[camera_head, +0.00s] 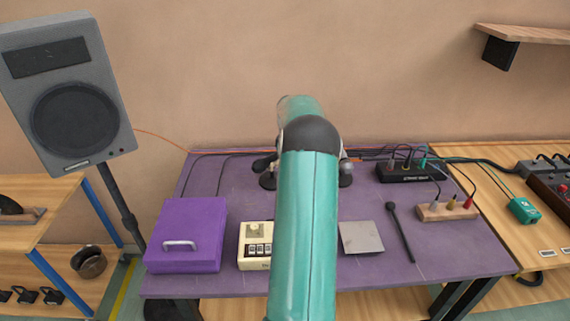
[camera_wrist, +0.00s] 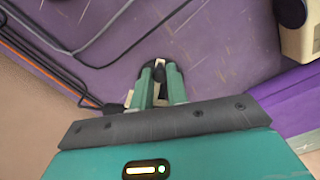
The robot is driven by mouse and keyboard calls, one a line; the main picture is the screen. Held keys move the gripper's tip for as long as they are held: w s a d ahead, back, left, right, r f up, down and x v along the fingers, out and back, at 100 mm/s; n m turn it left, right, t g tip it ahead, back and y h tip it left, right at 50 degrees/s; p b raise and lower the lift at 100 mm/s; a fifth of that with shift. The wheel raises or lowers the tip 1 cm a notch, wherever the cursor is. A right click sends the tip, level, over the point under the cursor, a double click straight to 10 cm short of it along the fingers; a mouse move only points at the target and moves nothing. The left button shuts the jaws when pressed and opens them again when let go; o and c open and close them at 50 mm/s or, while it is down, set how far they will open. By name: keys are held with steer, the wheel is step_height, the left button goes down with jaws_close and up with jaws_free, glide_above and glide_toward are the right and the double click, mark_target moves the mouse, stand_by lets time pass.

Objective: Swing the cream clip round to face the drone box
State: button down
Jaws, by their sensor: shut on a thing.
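My gripper (camera_wrist: 163,78) shows in the wrist view with its two green fingers close together, shut on a small cream part, which I take to be the cream clip (camera_wrist: 160,64). A round black base lies below it on the purple table. In the head view my green arm hides the gripper and clip. A dark microphone on a stand (camera_head: 265,165) shows just left of the arm, and another stand (camera_head: 345,172) just right. A black box with cables (camera_head: 404,172) stands at the back right; its label is too small to read, so I cannot confirm it is the drone box.
A purple lidded box (camera_head: 187,235) and a cream box (camera_head: 256,243) stand at the front left of the purple table (camera_head: 430,255). A grey plate (camera_head: 361,237), a black stick (camera_head: 401,232) and a wooden block with plugs (camera_head: 447,211) lie right. Cables (camera_wrist: 50,60) run along the back.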

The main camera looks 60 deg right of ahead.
steer(key=shift+w+d+n, duration=0.35)
steer(key=shift+d+n, duration=0.55)
steer(key=shift+n, duration=0.65)
steer(key=shift+w+d+n, duration=0.4)
steer(key=shift+d+n, duration=0.55)
steer(key=shift+n, duration=0.55)
steer(key=shift+w+d+n, duration=0.35)
steer(key=shift+d+n, duration=0.55)
steer(key=shift+n, duration=0.65)
steer(key=shift+d+r, duration=0.1)
steer(key=c, duration=1.4)
jaws_free()
steer(key=shift+o, duration=0.2)
step_height(320, 180, up, 14)
steer(key=shift+w, duration=0.1)
